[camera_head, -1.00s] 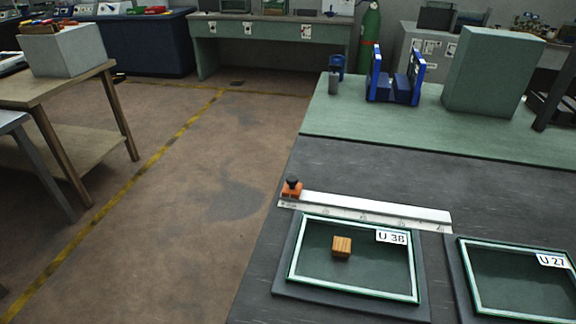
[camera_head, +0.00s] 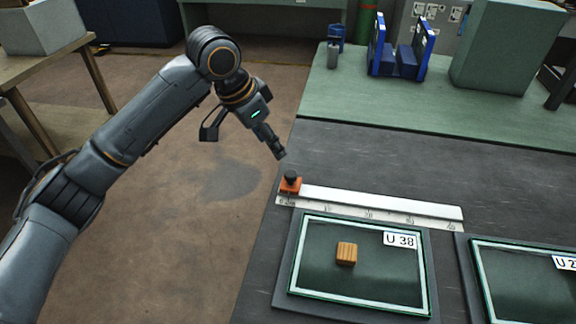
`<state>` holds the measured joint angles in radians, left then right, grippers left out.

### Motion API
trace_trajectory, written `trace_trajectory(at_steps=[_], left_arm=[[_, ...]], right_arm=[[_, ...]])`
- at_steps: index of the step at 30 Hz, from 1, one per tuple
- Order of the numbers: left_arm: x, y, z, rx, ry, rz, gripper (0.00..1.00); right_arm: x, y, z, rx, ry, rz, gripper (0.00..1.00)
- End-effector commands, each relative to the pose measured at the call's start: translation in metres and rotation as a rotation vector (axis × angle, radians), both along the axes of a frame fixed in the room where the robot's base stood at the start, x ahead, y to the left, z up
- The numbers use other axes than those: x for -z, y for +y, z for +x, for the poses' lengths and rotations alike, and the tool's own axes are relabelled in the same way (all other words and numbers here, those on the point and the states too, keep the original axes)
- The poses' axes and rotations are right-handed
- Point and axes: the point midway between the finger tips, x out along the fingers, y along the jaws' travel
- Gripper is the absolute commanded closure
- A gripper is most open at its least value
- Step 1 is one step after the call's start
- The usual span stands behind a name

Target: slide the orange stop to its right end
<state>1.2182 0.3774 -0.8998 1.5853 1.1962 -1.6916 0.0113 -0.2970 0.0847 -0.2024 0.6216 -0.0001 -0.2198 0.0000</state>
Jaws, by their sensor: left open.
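The orange stop (camera_head: 290,186) with a black knob on top sits at the left end of the white ruled rail (camera_head: 380,203). The rail lies on the dark table top, its scale running to the right. My left gripper (camera_head: 280,152) hangs just above and slightly left of the stop's knob, apart from it. It is open, seen nearly edge-on, and holds nothing. My right gripper is not in the view.
A green-edged frame (camera_head: 293,264) labelled U 38 lies just in front of the rail, with a wooden block (camera_head: 346,253) in it. A second frame (camera_head: 482,278) lies to its right. Blue holders (camera_head: 400,60) and a green box (camera_head: 503,48) stand at the back.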

Motion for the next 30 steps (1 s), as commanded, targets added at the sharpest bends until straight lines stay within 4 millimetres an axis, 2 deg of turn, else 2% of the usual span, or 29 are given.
trace_trajectory(at_steps=[6, 15, 21, 30], left_arm=[[0.041, -0.014, 0.009, 0.000, 0.005, -0.001, 0.47], [0.095, -0.032, 0.021, -0.002, 0.002, -0.002, 0.47], [0.113, -0.039, 0.026, -0.001, 0.000, -0.003, 0.47], [0.117, -0.040, 0.027, -0.002, -0.001, -0.003, 0.47]], right_arm=[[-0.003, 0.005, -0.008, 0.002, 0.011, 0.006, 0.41], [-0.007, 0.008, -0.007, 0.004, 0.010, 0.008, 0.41], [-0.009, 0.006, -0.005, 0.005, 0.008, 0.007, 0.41], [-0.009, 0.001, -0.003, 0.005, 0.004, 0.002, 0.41]])
